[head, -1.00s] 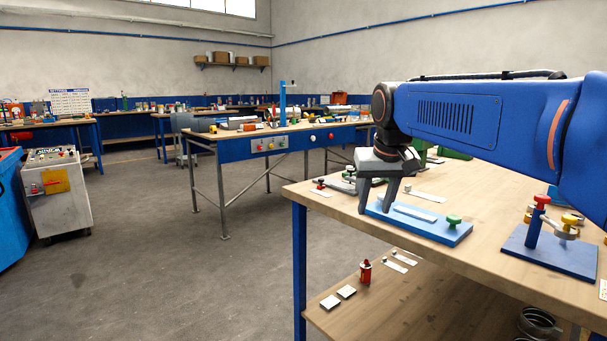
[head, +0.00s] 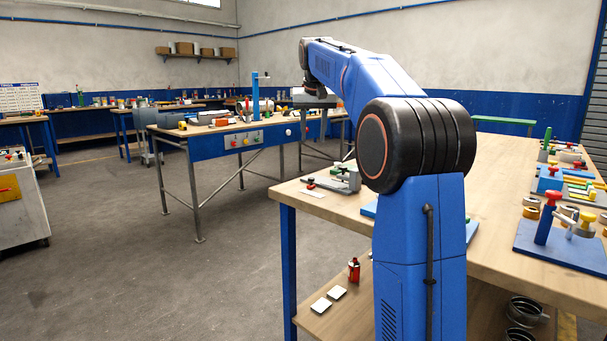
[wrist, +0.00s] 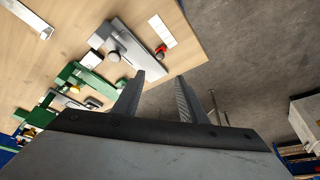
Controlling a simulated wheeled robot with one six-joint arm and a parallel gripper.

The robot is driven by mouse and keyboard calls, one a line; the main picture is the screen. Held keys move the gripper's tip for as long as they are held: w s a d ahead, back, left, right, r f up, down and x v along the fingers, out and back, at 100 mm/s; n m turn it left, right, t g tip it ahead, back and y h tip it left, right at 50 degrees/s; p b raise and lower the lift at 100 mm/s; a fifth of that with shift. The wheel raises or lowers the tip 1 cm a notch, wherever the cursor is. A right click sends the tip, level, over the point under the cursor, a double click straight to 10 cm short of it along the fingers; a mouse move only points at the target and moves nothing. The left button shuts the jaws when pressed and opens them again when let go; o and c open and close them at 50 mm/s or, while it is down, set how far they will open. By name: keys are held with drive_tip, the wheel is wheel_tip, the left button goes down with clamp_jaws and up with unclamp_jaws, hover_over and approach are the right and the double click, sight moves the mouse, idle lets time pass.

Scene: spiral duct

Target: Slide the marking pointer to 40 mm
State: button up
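My gripper (wrist: 161,75) is open, with nothing between its fingers in the wrist view. In the head view my gripper (head: 313,98) is raised above the bench's far left corner, its fingers not clear there. A grey metal fixture (wrist: 130,47) with a round knob lies on the bench, ahead and left of the fingers in the wrist view; the fixture (head: 346,179) also shows in the head view. A red knob (wrist: 160,51) and a white card (wrist: 161,31) are beside it. I cannot tell which part is the marking pointer, and no scale marks are legible.
A green fixture (wrist: 84,79) lies beside the grey one. My arm mostly hides a blue plate (head: 471,230). A blue stand with a red knob (head: 553,196) is at the right on the workbench (head: 500,190). Open floor (head: 150,270) lies to the left.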

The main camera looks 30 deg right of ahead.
sight(312, 179)
drive_tip(key=x, duration=1.7)
drive_tip(key=shift+f, duration=0.15)
drive_tip(key=shift+s, duration=0.1)
clamp_jaws()
